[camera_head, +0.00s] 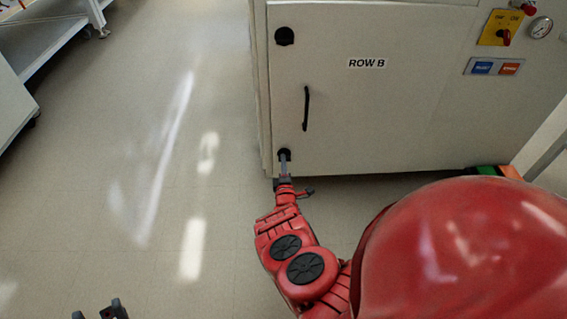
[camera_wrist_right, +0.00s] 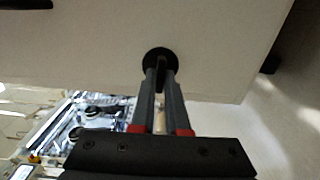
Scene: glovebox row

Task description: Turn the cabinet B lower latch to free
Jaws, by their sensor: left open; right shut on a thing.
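The cabinet labelled ROW B (camera_head: 400,100) stands shut at the top right of the head view. Its lower latch (camera_head: 284,153) is a black round knob at the door's lower left corner, partly covered by my right gripper (camera_head: 285,164). In the right wrist view the latch (camera_wrist_right: 160,53) shows as a dark disc at the fingertips. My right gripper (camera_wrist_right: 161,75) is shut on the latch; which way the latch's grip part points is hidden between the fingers. My left gripper (camera_head: 99,313) is open and empty at the bottom left, over the floor, far from the cabinet.
An upper latch (camera_head: 284,36) and a vertical black door handle (camera_head: 306,108) are on the same door. A yellow switch panel (camera_head: 500,27) and a gauge (camera_head: 540,27) are at the upper right. The floor (camera_head: 110,180) left of the cabinet is clear. White furniture (camera_head: 50,40) stands far left.

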